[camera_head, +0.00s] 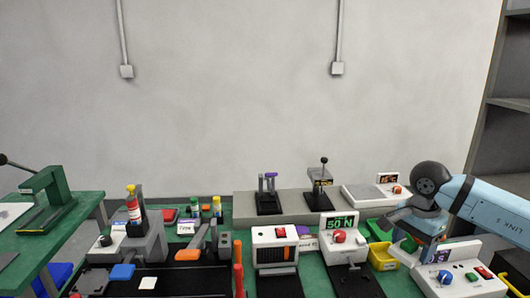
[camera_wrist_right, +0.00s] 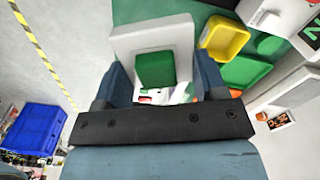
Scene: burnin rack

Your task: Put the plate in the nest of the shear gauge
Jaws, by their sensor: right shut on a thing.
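My right gripper (camera_head: 408,238) reaches in from the right and is above the bench, right of the shear gauge. It is shut on a small green piece (camera_head: 409,244), which looks like the plate. In the right wrist view a green square (camera_wrist_right: 155,70) shows between the two fingers; the exact contact is hidden. The shear gauge (camera_head: 345,237) appears to be the white unit with a green "50 N" display and a red knob. Its dark base (camera_head: 355,282) lies in front; its nest is too small to make out. My left gripper is out of view.
A yellow bin (camera_head: 381,257) stands between the gauge and my right gripper. A white unit with a blue knob (camera_head: 444,277) is at the front right. A white box with a striped panel (camera_head: 275,247) stands left of the gauge. Small fixtures (camera_head: 268,200) stand on a raised grey shelf behind.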

